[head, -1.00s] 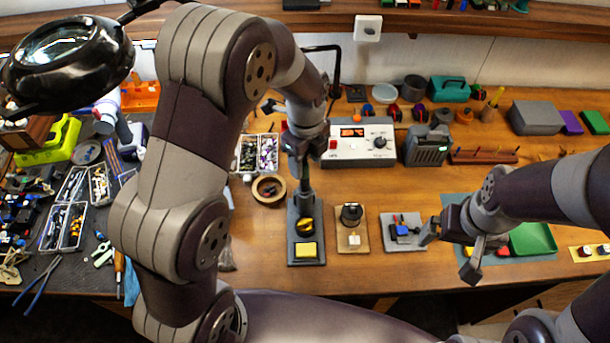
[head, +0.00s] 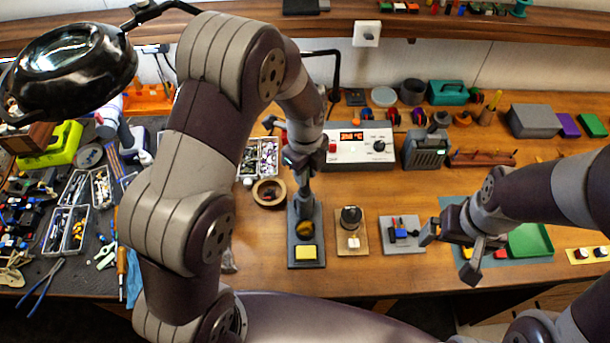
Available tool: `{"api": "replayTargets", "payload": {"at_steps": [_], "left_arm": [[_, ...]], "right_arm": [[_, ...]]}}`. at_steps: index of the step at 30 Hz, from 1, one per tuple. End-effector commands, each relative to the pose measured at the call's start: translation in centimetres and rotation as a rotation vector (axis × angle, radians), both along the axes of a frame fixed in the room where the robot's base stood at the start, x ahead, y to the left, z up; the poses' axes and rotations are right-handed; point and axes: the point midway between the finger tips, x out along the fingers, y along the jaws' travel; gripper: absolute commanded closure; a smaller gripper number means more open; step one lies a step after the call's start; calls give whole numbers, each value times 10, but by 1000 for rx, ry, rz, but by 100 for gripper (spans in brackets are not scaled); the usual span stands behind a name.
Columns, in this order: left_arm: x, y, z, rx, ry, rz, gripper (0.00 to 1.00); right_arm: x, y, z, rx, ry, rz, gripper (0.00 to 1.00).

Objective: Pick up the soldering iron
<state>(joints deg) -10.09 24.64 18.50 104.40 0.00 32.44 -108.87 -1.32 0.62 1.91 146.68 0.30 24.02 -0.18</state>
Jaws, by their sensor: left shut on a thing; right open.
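The soldering stand (head: 306,264) is a grey base with a yellow sponge (head: 305,251) at its front and a brass-coloured coil (head: 305,230) behind it. My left gripper (head: 301,172) is over the back of the stand, pointing down. It is shut on the soldering iron, which is mostly hidden by the gripper and wrist. I cannot tell whether the iron's tip is clear of the stand. My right gripper (head: 456,254) is open and empty, low over the right side of the bench, just right of the small grey board.
The soldering station (head: 358,152) with a lit red display stands behind right. A tape roll (head: 269,192) lies left of the stand. A small wooden board (head: 351,244) and a grey board (head: 402,247) lie to the right. A magnifier lamp (head: 68,70) hangs at upper left.

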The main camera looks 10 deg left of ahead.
Motion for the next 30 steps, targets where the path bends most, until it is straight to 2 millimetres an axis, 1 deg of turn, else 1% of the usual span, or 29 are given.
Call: {"api": "replayTargets", "payload": {"at_steps": [2,5,11,13,14,15,18,21,23,30], "left_arm": [[1,0,8,-1,-4,0,100],[2,0,28,-1,-8,0,100],[2,0,80,-1,-8,0,100],[1,0,101,-2,-7,0,100],[1,0,118,-1,-4,0,100],[0,0,131,0,-2,0,100],[0,0,158,0,1,0,100],[0,0,171,0,1,0,100],[0,0,174,0,2,0,100],[0,0,174,0,1,0,100]], "right_arm": [[0,0,-5,0,0,0,0],[0,0,-11,0,0,0,0],[0,0,-25,0,0,0,0],[0,0,-26,0,1,0,0],[0,0,-11,0,2,0,0],[0,0,-3,0,1,0,0],[0,0,24,0,-1,0,0],[0,0,35,0,-1,0,0],[0,0,39,0,-1,0,0],[0,0,38,0,0,0,0]]}}
